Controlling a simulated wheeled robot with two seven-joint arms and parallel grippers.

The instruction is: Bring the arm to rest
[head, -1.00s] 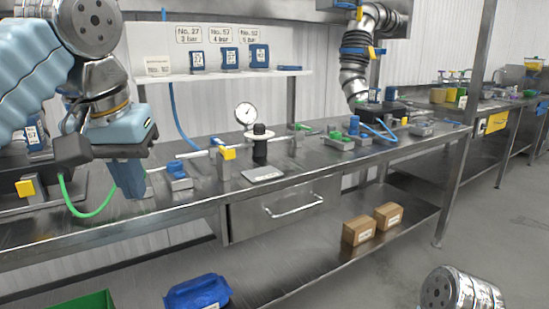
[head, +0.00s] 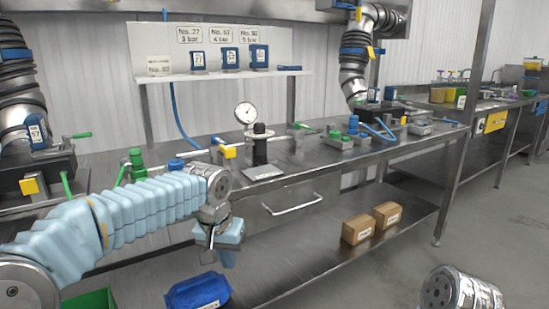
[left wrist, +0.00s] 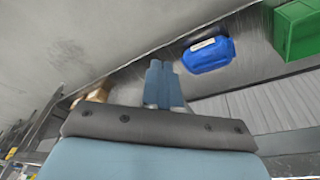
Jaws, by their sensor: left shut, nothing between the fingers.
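My left arm, in a pale blue sleeve, comes in from the lower left of the head view. My left gripper (head: 228,258) hangs in front of the bench, below its top edge and near the drawer, with its fingers pointing down. In the left wrist view its two blue fingers (left wrist: 164,82) are together with nothing between them. Part of my right arm (head: 458,290) shows at the lower right of the head view; its gripper is out of the picture.
The steel bench (head: 300,165) holds a pressure gauge (head: 245,112) on a stand and several fittings. Below are a blue bundle (head: 197,291), a green crate (head: 92,300) and two cardboard boxes (head: 357,229). The blue bundle also shows in the left wrist view (left wrist: 208,54). The floor at right is clear.

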